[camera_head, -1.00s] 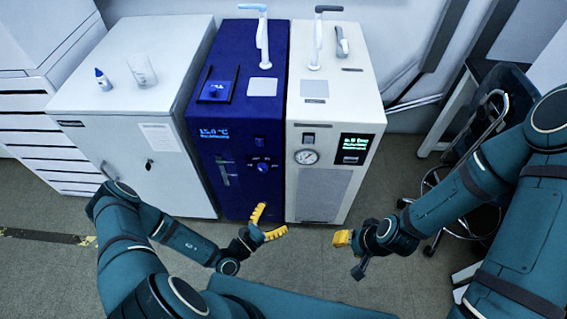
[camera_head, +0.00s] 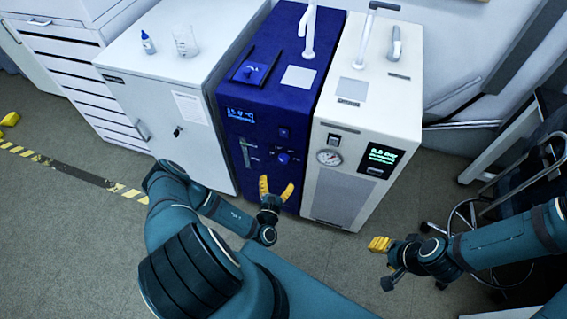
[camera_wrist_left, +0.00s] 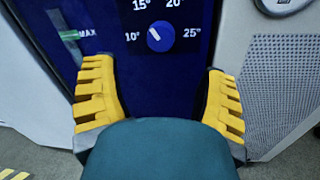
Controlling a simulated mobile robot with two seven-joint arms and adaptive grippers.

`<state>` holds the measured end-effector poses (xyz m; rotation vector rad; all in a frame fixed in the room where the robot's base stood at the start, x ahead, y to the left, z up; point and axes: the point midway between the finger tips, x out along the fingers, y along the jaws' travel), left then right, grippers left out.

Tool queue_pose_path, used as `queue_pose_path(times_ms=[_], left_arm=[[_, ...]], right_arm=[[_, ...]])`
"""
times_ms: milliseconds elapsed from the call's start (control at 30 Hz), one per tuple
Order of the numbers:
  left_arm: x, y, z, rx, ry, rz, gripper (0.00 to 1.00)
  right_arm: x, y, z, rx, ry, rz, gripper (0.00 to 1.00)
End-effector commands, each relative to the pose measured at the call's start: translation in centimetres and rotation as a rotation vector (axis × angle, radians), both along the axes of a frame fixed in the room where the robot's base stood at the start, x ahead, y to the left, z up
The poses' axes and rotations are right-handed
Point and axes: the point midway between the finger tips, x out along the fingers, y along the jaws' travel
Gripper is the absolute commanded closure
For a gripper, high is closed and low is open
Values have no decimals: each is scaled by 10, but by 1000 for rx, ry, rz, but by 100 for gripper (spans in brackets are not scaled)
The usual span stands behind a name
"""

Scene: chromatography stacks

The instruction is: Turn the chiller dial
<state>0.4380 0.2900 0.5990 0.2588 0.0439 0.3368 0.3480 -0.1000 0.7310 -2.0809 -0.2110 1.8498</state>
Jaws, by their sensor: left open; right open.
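The chiller is the dark blue cabinet (camera_head: 262,125) with a lit temperature display. Its dial (camera_head: 284,157) is a round blue knob low on the front. In the left wrist view the dial (camera_wrist_left: 160,36) has a white pointer mark and stands among labels 10°, 15°, 20° and 25°. My left gripper (camera_head: 277,188) is open and empty, just in front of and below the dial. In the left wrist view its yellow fingers (camera_wrist_left: 160,95) stand apart, with the dial centred beyond them, not touched. My right gripper (camera_head: 380,244) is open and empty, off to the right above the floor.
A white unit (camera_head: 340,175) with a gauge and green display stands against the chiller's right side. A white cabinet (camera_head: 170,105) with a bottle and a beaker on top stands at its left. A stool (camera_head: 470,215) is at the right. Floor in front is clear.

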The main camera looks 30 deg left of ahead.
Motion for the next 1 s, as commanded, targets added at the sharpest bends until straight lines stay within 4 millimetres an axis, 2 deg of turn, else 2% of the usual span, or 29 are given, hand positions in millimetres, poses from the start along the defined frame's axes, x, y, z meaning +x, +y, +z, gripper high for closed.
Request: queue_pose_path(times_ms=[200,400,600,900,967,1000], left_arm=[[42,15,-1,2,-2,-2,27],[69,24,-1,1,-1,-1,27],[81,28,0,0,0,-2,27],[82,28,0,-1,0,-2,26],[82,28,0,-1,0,-2,47],[82,28,0,-1,0,-2,61]], right_arm=[[2,0,-11,-2,-4,-2,53],[3,-1,-18,-2,-9,-2,53],[4,-1,-20,-2,-9,-3,53],[4,-1,-20,-2,-10,-3,53],[4,-1,-20,-2,-10,-3,53],[4,-1,-20,-2,-10,-3,53]])
